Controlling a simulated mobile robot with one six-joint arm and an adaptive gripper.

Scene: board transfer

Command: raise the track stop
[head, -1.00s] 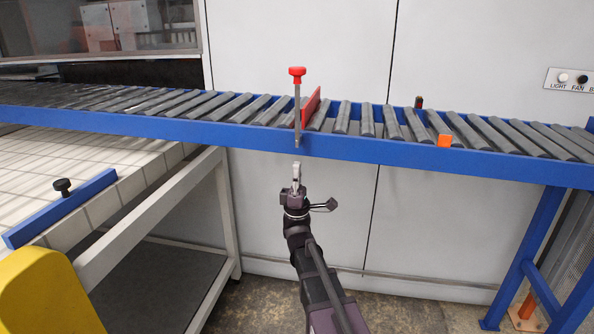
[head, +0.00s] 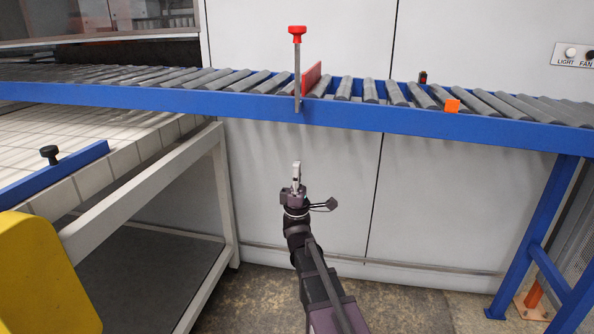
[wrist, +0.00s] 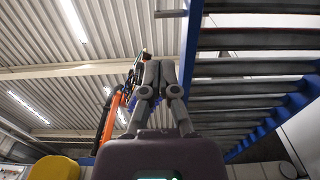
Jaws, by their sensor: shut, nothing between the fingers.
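The track stop shows in the head view as a red plate (head: 312,79) standing upright across the rollers. A grey rod with a red knob (head: 297,32) stands upright beside it at the conveyor's near rail. My gripper (head: 296,166) is shut and empty, pointing up in front of the conveyor. In the head picture it appears below the blue rail and the rod, apart from both. In the wrist view my gripper (wrist: 158,66) has its fingers together, with the conveyor's underside to its right. The red knob cannot be made out in the wrist view.
The blue roller conveyor (head: 400,122) spans the head view. An orange block (head: 452,106) sits on its near rail. A white-tiled table (head: 120,165) with a blue bar (head: 75,168) stands at left, near a yellow rounded body (head: 45,275). Open floor lies below the conveyor.

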